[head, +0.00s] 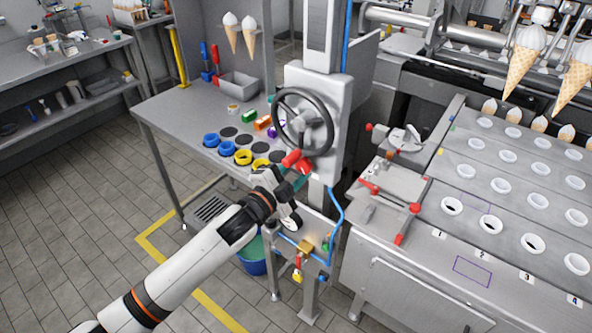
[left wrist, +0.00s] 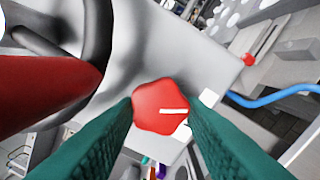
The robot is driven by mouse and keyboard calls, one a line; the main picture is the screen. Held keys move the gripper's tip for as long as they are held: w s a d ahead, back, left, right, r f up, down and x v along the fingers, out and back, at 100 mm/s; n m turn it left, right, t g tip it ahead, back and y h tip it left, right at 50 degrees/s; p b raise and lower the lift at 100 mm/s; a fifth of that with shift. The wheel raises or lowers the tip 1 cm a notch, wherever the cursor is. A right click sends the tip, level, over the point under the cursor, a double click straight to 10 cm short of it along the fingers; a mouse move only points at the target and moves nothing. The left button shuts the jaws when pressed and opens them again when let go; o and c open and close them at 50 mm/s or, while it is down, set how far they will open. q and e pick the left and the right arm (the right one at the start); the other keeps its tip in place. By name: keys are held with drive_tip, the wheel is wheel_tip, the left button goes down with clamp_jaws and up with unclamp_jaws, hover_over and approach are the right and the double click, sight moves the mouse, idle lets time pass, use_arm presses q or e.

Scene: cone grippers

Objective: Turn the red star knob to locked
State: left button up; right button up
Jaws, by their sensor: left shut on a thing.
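The red star knob (head: 305,166) sits low on the front of the grey machine housing (head: 335,110), below the handwheel. In the left wrist view the knob (left wrist: 150,103) lies between the two teal fingers, and its white pointer line points right. Small white labels (left wrist: 210,97) are beside it, too small to read. My left gripper (head: 301,176) is shut on the knob, a finger on either side. My right gripper is not in view.
The black handwheel (head: 328,122) with its red handle (head: 291,158) is close above the gripper. A blue hose (head: 336,215) runs down to the right. A steel table (head: 165,108) with coloured rings stands left, and a cone-filling line (head: 480,215) right.

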use_arm(q)
drive_tip(key=m, duration=0.5)
drive_tip(key=shift+m, duration=0.4)
idle(0.4)
drive_tip(key=o, duration=1)
drive_tip(key=shift+r, duration=0.1)
drive_tip(key=shift+p, duration=0.3)
drive_tip(key=shift+a, duration=0.1)
